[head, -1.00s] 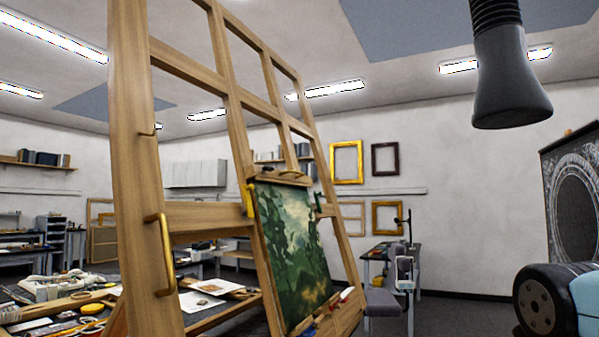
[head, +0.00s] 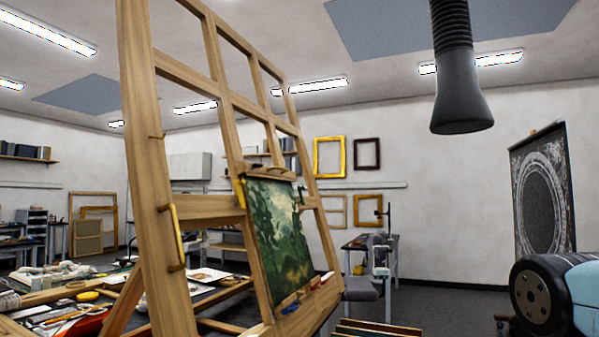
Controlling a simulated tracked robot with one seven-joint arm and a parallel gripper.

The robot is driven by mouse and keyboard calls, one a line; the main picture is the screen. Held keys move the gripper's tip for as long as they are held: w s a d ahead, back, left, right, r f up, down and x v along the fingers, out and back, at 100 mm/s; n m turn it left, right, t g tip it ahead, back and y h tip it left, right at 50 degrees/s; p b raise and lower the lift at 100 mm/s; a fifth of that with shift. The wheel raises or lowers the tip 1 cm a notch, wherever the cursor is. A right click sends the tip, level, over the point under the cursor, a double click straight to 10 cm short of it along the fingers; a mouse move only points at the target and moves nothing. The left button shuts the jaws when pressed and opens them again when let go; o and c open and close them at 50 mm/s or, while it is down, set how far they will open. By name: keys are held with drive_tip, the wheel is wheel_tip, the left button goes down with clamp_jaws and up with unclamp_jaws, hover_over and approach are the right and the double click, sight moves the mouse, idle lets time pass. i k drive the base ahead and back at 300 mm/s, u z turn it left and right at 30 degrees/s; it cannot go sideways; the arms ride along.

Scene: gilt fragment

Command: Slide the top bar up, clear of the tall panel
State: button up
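The tall panel (head: 278,240), a green landscape painting, stands tilted on a large wooden easel (head: 148,180) left of centre in the head view. The top bar (head: 269,173) is a short wooden piece lying across the panel's upper edge; it looks to touch the panel, but I cannot tell how far it overlaps. A brass handle (head: 240,193) is at the panel's upper left and a dark clamp (head: 301,194) at its right. My gripper is not in view.
A long brass handle (head: 177,237) sticks out from the easel's near post. A cluttered table (head: 70,300) is at lower left. A dark extraction hood (head: 461,100) hangs at upper right.

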sight(245, 168)
drive_tip(key=z, duration=0.2)
drive_tip(key=i, duration=1.75)
drive_tip(key=u, duration=0.8)
drive_tip(key=k, duration=0.7)
drive_tip(key=u, duration=0.2)
drive_tip(key=i, duration=0.75)
drive_tip(key=z, duration=0.15)
